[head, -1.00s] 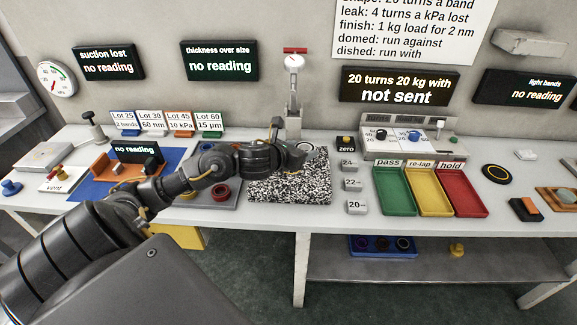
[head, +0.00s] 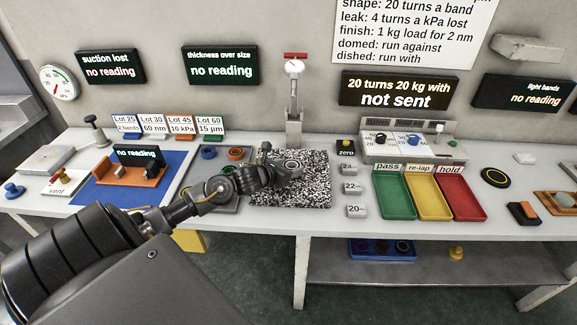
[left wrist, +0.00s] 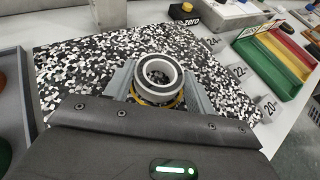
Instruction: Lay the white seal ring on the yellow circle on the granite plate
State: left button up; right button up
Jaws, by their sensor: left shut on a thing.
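The white seal ring (left wrist: 158,75) is between the two fingers of my left gripper (left wrist: 157,88) in the left wrist view. The gripper is shut on it. Part of the yellow circle (left wrist: 170,103) shows just below the ring, on the speckled granite plate (left wrist: 90,60). The ring looks over or near the circle; I cannot tell whether it touches the plate. In the head view the left gripper (head: 291,168) is above the granite plate (head: 310,195), and the circle is hidden there. My right gripper is not in view.
A gauge stand (head: 294,100) rises behind the plate. Blocks marked 24, 22 and 20 (head: 354,187) stand to its right, then the green tray (head: 395,195), yellow tray and red tray. A grey tray with rings (head: 232,180) lies left of the plate.

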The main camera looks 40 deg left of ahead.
pick_arm(q)
jog(key=shift+f, duration=0.1)
jog(key=o, duration=0.6)
jog(key=shift+f, duration=0.1)
jog(key=shift+c, duration=0.2)
jog(key=o, duration=0.5)
jog(key=shift+c, duration=0.2)
